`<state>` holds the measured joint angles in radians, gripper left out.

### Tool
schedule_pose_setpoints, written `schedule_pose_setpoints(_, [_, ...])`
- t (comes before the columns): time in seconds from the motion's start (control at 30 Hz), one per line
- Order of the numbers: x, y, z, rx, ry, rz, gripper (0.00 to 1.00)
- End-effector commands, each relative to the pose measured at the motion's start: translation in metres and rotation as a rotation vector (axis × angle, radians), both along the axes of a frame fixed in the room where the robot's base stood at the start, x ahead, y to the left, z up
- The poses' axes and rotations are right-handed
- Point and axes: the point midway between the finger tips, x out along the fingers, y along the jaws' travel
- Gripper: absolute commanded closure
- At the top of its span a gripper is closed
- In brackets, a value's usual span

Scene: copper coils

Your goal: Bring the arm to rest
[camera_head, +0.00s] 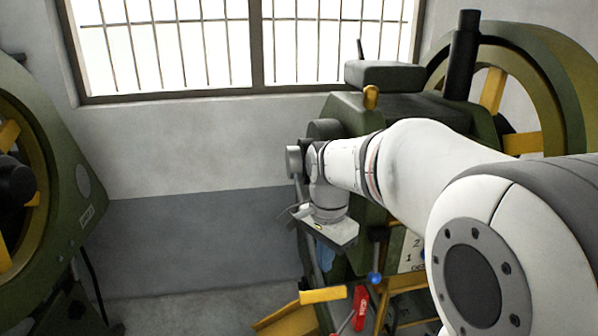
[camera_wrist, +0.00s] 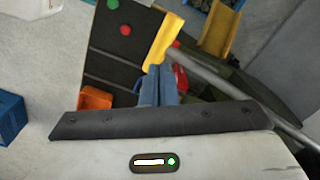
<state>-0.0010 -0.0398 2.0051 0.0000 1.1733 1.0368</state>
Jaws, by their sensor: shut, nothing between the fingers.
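My gripper (camera_wrist: 158,72) shows in the wrist view as two blue-grey fingers pressed together, with nothing between them. In the head view my white arm reaches in from the right, and its wrist hangs in front of the green machine. The gripper (camera_head: 324,258) points downward there, mostly hidden behind the wrist's flat housing. Below the fingers in the wrist view are a yellow bar (camera_wrist: 163,40) and a red part (camera_wrist: 181,78). I cannot tell whether the fingers touch either.
A green machine (camera_head: 345,112) with a large wheel stands behind the arm. Another green wheeled machine (camera_head: 70,190) stands at left. A red handle (camera_head: 360,308) and yellow bar (camera_head: 322,295) lie below the wrist. The wrist view shows a blue crate (camera_wrist: 10,118) and an orange bin (camera_wrist: 95,98). The floor between the machines looks clear.

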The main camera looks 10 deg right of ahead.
Motion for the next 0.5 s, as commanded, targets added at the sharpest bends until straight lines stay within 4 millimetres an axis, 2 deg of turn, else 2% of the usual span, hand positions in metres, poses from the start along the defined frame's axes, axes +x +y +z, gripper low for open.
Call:
schedule_pose_setpoints(0.17, [-0.029,0.0,-0.013,-0.007,-0.058,0.183,1.0])
schedule_pose_setpoints(0.4, [-0.098,0.0,-0.053,-0.071,-0.192,0.668,1.0])
schedule_pose_setpoints(0.5, [-0.119,0.0,-0.069,-0.108,-0.232,0.834,1.0])
